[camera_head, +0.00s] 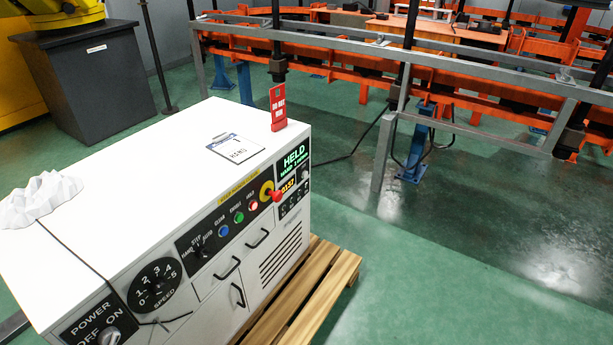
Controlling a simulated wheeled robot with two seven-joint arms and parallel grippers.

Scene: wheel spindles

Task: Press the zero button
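A white control cabinet (130,150) stands at the left and centre, its front panel facing lower right. On the panel are a blue button (223,230), a green button (239,217) and a red button (253,205) in a rising row. The small labels above them are too blurred to read surely, so I cannot tell which button is zero. A lit display (294,157) reads "HELD". Neither of my grippers is in view.
A clipboard (235,147), a red sign (278,107) and a crumpled white cloth (40,199) lie or stand on the cabinet top. A wooden pallet (320,290) juts out below. Orange and grey railings (340,50) run behind. Green floor at right is clear.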

